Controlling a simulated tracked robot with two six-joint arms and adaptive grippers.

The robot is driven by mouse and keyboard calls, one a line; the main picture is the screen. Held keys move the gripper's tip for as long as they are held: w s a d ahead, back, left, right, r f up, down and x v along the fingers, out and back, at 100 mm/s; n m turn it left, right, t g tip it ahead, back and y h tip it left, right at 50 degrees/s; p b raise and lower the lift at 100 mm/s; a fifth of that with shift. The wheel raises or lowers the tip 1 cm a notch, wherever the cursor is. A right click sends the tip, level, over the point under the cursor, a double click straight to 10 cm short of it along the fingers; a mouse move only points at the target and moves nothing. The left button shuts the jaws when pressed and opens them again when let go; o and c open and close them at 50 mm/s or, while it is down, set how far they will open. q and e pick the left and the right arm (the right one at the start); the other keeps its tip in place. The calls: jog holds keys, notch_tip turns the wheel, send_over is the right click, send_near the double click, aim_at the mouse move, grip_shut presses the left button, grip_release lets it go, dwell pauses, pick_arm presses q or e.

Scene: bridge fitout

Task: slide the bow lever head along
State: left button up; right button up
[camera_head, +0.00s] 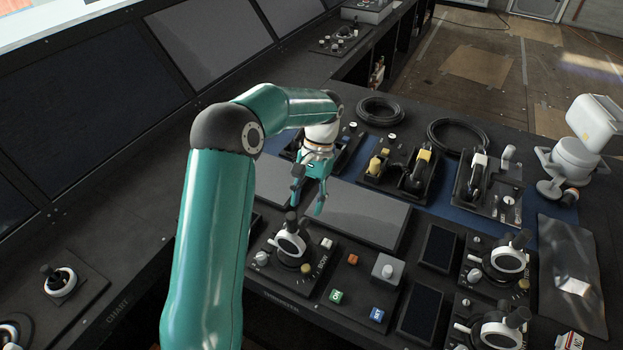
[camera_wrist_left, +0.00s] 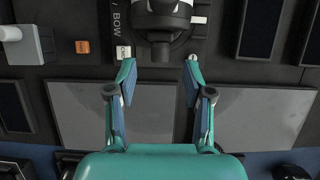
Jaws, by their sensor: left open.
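The bow lever (camera_head: 290,244) is a black unit with a white ring and a dark head (camera_head: 291,219), set on a dark plate at the front middle of the console. In the left wrist view the dark lever head (camera_wrist_left: 160,47) shows at the top centre, next to the BOW lettering. My left gripper (camera_head: 307,206) is just behind the lever in the head view, its fingers pointing down. In the left wrist view its open fingers (camera_wrist_left: 159,70) are spread to either side of the head's line, with nothing between them. My right gripper is in neither view.
Similar levers (camera_head: 506,260) stand to the right. An orange button (camera_head: 353,259) and a grey knob box (camera_head: 387,269) are beside the bow plate. A flat grey panel (camera_head: 358,215) lies behind. Black cable coils (camera_head: 381,111) and a white lamp-like unit (camera_head: 577,155) stand farther off.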

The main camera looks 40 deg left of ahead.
pick_arm(q)
jog(key=v, duration=0.6)
jog(key=shift+r, duration=0.3)
jog(key=shift+w, duration=0.15)
